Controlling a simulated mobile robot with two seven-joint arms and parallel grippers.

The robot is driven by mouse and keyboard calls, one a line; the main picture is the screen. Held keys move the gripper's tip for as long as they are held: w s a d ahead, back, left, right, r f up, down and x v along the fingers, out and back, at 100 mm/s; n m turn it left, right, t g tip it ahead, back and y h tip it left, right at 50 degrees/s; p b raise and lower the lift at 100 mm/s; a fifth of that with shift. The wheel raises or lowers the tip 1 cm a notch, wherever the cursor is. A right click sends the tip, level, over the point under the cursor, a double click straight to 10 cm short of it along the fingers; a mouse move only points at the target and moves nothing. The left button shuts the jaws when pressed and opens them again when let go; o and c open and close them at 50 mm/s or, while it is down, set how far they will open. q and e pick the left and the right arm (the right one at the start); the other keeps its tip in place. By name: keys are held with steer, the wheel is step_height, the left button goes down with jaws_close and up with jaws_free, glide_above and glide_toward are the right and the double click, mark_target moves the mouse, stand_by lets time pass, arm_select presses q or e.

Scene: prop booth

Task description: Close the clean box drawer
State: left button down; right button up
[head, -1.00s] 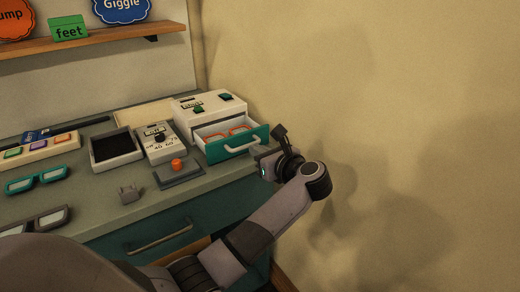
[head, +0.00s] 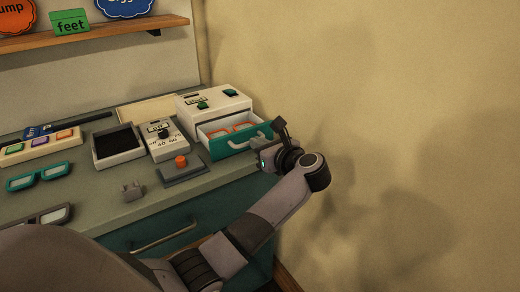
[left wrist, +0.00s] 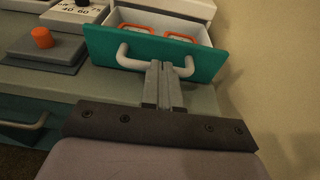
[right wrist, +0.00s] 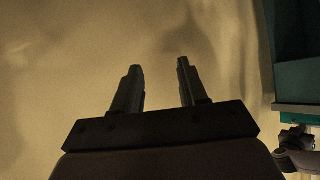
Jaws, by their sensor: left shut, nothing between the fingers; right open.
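The clean box (head: 222,103) is white with green buttons and stands at the back right of the counter. Its teal-fronted drawer (head: 229,150) is pulled out, with orange-rimmed glasses (head: 236,129) inside. My left gripper (head: 264,142) is at the drawer front. In the left wrist view its fingers (left wrist: 160,68) are shut and empty, with the tips between the two posts of the pale drawer handle (left wrist: 124,55). I cannot tell whether they touch the front. My right gripper (right wrist: 159,66) is open and empty, with a bare wall beyond it.
Left of the box are a dial unit (head: 166,139), a dark-lined tray (head: 136,152) and an orange-button base (head: 184,176). Teal glasses (head: 38,177) lie further left. A tan wall (head: 400,100) stands close on the right. A lower teal drawer (head: 195,229) is in the counter front.

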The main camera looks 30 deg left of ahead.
mark_target(243, 131)
arm_select(q)
steer(key=shift+b+x, duration=0.8)
steer(key=shift+b, duration=0.05)
steer(key=b+x, duration=0.1)
steer(key=x, duration=0.2)
steer(key=r+b+x, duration=0.1)
steer(key=b+x, duration=0.1)
steer(key=x, duration=0.1)
steer(key=b+x, duration=0.2)
steer(key=shift+w+a+r, duration=0.2)
steer(key=shift+a+r, duration=0.1)
steer(key=shift+a, duration=0.25)
steer(key=shift+a+r, duration=0.25)
steer(key=shift+r, duration=0.15)
arm_select(e)
steer(key=shift+w+a+f, duration=0.1)
steer(key=shift+a+f, duration=0.05)
steer(key=shift+f, duration=0.65)
steer(key=shift+w+a+f, duration=0.15)
steer(key=shift+f, duration=0.65)
steer(key=shift+w+a+f, duration=0.1)
steer(key=shift+a+f, duration=0.05)
steer(key=shift+f, duration=0.65)
